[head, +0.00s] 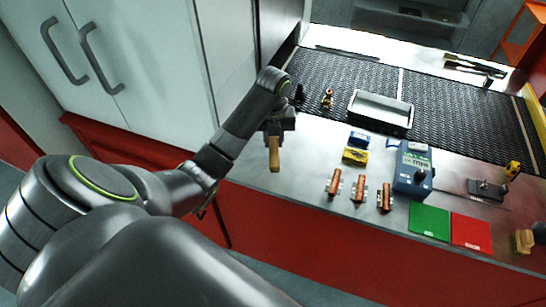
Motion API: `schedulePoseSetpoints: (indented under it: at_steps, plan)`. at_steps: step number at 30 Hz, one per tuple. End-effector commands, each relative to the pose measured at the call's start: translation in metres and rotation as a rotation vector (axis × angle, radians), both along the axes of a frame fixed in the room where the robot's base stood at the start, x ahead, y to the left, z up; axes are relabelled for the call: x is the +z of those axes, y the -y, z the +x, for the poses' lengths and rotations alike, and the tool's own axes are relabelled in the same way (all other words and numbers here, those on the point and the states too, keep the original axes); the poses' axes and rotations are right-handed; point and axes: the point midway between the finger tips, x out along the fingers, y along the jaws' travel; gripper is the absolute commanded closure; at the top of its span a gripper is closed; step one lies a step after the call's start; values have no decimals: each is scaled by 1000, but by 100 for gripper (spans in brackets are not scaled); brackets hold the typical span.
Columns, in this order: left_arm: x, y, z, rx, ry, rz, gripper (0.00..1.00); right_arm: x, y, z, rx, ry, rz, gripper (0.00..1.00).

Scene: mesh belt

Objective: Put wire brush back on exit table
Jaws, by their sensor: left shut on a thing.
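My left gripper (281,121) is shut on the wire brush (274,155) above the left end of the steel exit table (307,151). The brush's tan wooden handle shows below the fingers and points toward the table's front edge. The rest of the brush is hidden by the gripper. I cannot tell whether the handle touches the table.
A dark mesh belt (440,110) runs behind, with a metal tray (380,112) on it. Copper-coloured parts (359,189), a blue device (413,168), a green mat (430,221) and a red mat (471,231) occupy the table. A tan block (523,241) lies far right.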

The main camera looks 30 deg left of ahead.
Motion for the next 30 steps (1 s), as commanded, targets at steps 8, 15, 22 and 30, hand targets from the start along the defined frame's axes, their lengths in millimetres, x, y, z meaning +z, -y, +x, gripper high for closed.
schedulePoseSetpoints:
  at_steps: [8, 15, 22, 30]
  plan:
    - [-37, 0, 0, 1, 1, 1, 96, -37, -1, 1, 0, 2, 1, 64]
    - [-50, 0, 0, 1, 0, 0, 96, -50, -2, 1, -1, 1, 2, 64]
    - [-74, 0, 0, 1, 0, 0, 96, -55, -2, 1, -1, 1, 2, 64]
    - [-74, 0, 0, 1, -1, 1, 96, -55, -2, 1, -1, 1, 2, 64]
